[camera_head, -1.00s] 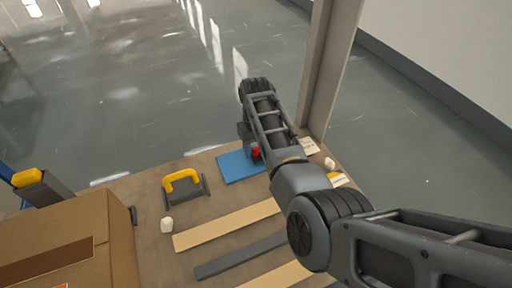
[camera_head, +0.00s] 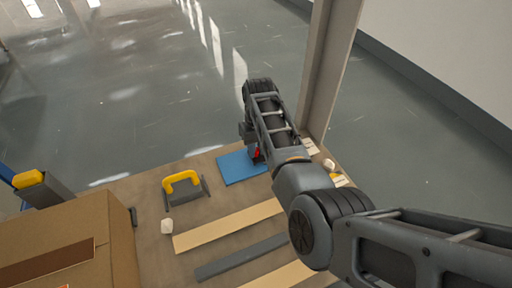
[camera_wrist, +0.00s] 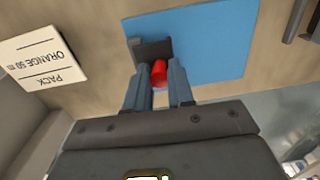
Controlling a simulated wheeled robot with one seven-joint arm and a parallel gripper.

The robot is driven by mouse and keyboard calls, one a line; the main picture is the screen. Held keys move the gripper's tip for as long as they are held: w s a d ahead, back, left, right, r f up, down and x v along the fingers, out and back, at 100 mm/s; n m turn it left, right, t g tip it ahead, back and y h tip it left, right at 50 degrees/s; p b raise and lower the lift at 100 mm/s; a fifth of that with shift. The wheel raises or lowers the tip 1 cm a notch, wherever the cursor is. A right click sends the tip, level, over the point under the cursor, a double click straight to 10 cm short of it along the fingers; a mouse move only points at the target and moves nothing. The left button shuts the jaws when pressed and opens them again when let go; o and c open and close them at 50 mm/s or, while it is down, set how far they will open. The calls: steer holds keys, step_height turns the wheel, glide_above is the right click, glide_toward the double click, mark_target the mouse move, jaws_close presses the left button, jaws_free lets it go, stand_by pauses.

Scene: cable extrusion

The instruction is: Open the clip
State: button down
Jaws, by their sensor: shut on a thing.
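A small red part (camera_wrist: 159,73), which I take to be the clip's lever, stands against a dark grey block (camera_wrist: 152,49) over a blue mat (camera_wrist: 215,40). My gripper (camera_wrist: 158,67) has its two fingers on either side of the red part and is shut on it. In the head view the red part (camera_head: 257,153) shows as a small spot beside my arm, above the blue mat (camera_head: 236,168). My wrist hides most of the block and the fingers there. I cannot tell how far the clip is open.
A label card reading ORANGE and PACK (camera_wrist: 38,57) lies left of the mat in the wrist view. A yellow-handled tool (camera_head: 182,183), a small white piece (camera_head: 167,226), long strips (camera_head: 228,226) and a cardboard box (camera_head: 70,240) are on the table. A post (camera_head: 330,70) rises close to my arm.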

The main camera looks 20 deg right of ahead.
steer(key=shift+d+r+y+p, duration=0.3)
steer(key=shift+y+p, duration=0.2)
steer(key=shift+y, duration=0.4)
steer(key=shift+d+y, duration=0.35)
steer(key=shift+y, duration=0.45)
steer(key=y+b, duration=0.1)
steer(key=d+y, duration=0.1)
steer(key=y, duration=0.1)
steer(key=shift+f+b, duration=0.2)
steer(key=shift+b, duration=0.2)
steer(key=shift+d+y+b, duration=0.3)
steer(key=shift+y+b, duration=0.65)
steer(key=shift+y, duration=0.05)
